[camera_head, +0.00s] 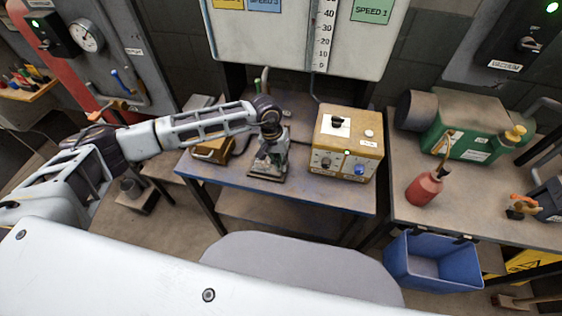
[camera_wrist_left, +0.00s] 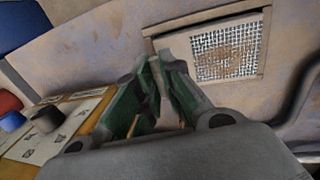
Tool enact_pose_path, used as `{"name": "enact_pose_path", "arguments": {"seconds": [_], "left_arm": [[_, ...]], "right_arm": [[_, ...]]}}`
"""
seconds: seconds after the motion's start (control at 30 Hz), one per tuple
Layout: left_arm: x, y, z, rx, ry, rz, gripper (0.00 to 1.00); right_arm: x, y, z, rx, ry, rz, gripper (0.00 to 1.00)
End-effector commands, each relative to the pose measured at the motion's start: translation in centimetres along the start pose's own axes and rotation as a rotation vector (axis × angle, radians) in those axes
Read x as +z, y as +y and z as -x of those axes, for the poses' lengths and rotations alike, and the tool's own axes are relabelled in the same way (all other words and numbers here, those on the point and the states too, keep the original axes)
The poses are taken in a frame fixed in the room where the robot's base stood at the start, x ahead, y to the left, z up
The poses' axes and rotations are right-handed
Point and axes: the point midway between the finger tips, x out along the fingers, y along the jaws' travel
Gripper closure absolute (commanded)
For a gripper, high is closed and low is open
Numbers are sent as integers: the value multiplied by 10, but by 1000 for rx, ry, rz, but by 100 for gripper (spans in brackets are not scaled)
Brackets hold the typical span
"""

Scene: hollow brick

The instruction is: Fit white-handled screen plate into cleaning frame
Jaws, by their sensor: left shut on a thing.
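My left gripper (camera_head: 268,165) is low over the middle bench in the head view. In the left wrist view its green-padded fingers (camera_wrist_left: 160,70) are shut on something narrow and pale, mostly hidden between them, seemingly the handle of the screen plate. A square of wire mesh with brown dirt, the screen plate (camera_wrist_left: 232,50), shows just right of the fingertips. A tan frame (camera_wrist_left: 205,20), seemingly the cleaning frame, borders the mesh. I cannot tell how fully the plate sits in it. In the head view the gripper hides most of this. My right gripper is not in view.
A yellow control box (camera_head: 345,150) with knobs stands right of the gripper on the bench (camera_head: 300,190). A wooden box (camera_head: 212,148) is at its left. A red bottle (camera_head: 425,187) and green machine (camera_head: 465,125) stand on the right bench. A blue bin (camera_head: 435,265) is below.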

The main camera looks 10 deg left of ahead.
Motion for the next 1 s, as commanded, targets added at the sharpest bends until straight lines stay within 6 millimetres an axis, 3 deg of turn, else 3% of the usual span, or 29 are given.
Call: {"name": "enact_pose_path", "arguments": {"seconds": [0.43, 0.47, 0.63, 1.0], "left_arm": [[0, 0, -1, 0, 1, 0, 100], [0, 0, -1, 0, 1, 0, 88], [0, 0, -1, 0, 1, 0, 66], [0, 0, -1, 0, 0, 0, 65]], "right_arm": [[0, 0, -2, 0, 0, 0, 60], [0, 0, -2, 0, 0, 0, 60], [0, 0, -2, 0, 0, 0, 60], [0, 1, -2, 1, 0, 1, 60]]}}
